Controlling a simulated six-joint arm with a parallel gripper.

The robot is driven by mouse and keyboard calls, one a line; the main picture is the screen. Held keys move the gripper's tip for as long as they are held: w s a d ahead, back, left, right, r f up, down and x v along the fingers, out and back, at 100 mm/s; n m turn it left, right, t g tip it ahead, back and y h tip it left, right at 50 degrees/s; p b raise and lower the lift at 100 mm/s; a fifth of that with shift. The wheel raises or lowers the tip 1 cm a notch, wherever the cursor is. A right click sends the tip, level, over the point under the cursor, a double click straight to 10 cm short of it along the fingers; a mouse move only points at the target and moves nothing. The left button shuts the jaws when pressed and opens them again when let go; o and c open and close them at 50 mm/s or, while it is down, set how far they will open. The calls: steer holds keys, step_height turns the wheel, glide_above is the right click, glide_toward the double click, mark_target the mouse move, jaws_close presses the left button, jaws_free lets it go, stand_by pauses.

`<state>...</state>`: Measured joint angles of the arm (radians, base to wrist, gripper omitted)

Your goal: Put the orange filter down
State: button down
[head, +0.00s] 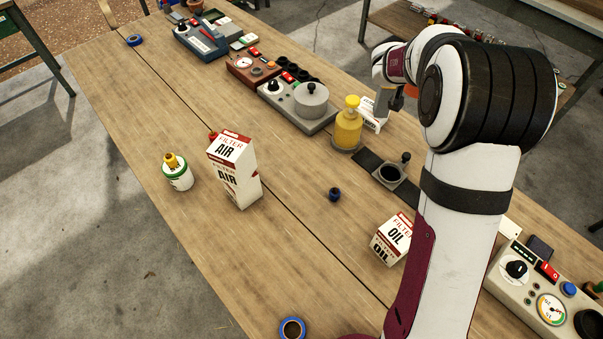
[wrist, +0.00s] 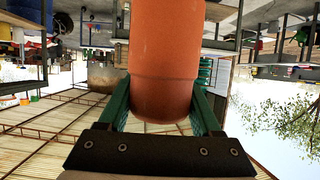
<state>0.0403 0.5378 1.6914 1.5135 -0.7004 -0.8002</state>
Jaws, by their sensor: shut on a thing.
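The orange filter (wrist: 165,60) is a plain orange cylinder that fills the upper middle of the wrist view. My gripper (wrist: 163,105) is shut on it, with a green finger on each side. In the head view only a small orange patch of the filter (head: 411,91) shows beside my gripper (head: 390,99); my arm hides the rest. The gripper is at the table's far right side, to the right of a yellow container. I cannot tell how high the filter is above the table.
The yellow container (head: 348,128), a white box (head: 373,118) and a dark mat with a grey fixture (head: 389,174) are near the gripper. AIR boxes (head: 238,188), OIL boxes (head: 390,240) and a white-green can (head: 178,176) stand on the table (head: 290,235). Bare wood shows between them.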

steer(key=s+a+n+y, duration=0.1)
steer(key=s+a, duration=1.3)
steer(key=a, duration=0.1)
step_height(320, 180, down, 11)
steer(key=shift+t, duration=0.4)
steer(key=shift+w+a+f, duration=0.7)
steer(key=shift+a+f, duration=1.05)
steer(key=shift+f, duration=0.1)
steer(key=shift+w+a+f, duration=0.65)
steer(key=shift+a+f, duration=1.1)
steer(key=shift+f, duration=0.05)
steer(key=shift+w+a+f, duration=0.7)
steer(key=shift+a+f, duration=1.05)
steer(key=shift+f, duration=0.1)
steer(key=shift+c, duration=0.3)
jaws_free()
steer(key=shift+f, duration=0.15)
